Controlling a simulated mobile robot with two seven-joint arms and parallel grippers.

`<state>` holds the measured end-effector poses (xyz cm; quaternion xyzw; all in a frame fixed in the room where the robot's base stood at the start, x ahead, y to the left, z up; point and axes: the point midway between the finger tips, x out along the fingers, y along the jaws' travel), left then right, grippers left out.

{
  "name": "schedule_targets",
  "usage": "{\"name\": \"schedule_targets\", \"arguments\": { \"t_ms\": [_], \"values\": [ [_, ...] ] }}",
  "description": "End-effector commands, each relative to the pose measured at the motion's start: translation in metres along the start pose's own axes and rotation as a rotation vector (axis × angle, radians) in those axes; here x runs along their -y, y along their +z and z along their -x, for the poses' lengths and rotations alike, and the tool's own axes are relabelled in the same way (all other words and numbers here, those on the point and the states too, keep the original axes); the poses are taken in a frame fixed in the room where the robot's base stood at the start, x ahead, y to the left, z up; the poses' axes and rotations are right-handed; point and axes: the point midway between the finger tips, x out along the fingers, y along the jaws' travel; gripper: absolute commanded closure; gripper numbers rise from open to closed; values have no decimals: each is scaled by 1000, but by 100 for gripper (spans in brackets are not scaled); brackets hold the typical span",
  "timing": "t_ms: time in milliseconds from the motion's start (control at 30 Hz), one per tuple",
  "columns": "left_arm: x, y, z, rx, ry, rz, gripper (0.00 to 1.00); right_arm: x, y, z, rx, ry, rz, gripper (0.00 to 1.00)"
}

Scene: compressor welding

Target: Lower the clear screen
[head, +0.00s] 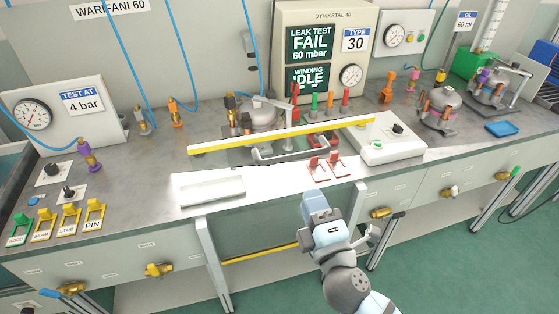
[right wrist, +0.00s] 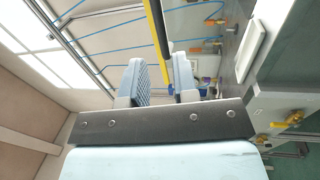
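The clear screen shows mainly as its yellow lower bar (head: 280,136), which runs across the middle of the bench in the head view; the clear pane itself is hard to make out. A grey handle (head: 304,150) sits along the front of the bar. My right gripper (head: 314,198) is in front of the bench, nearer the camera than the handle and apart from it. In the right wrist view, its two fingers (right wrist: 162,84) stand apart with nothing held. The yellow and black bar (right wrist: 157,25) runs beyond them there. My left gripper is not in view.
Behind the bar stand a compressor (head: 262,112) and a tester panel (head: 325,50) reading FAIL. Red clips (head: 327,167), a white control box (head: 385,142) and a pale flat block (head: 212,190) are on the bench (head: 130,190). Valve taps (head: 383,213) stick out along its front.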

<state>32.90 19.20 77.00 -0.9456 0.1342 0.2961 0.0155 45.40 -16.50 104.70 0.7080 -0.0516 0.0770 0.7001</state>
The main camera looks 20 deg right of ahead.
Motion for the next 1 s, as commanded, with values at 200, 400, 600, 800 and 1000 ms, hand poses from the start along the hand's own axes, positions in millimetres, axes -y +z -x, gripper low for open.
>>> {"name": "schedule_targets", "arguments": {
  "t_ms": [200,400,600,800,1000],
  "values": [
    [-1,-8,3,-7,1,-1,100,-5,0,-17,1,10,13,73],
    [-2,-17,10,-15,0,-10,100,-6,0,-58,1,10,12,73],
    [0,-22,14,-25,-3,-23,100,-5,0,-99,1,8,11,73],
    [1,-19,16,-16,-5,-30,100,-4,0,-128,1,7,10,73],
    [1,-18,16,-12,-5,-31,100,-3,0,-138,1,6,9,73]
  ]
}}
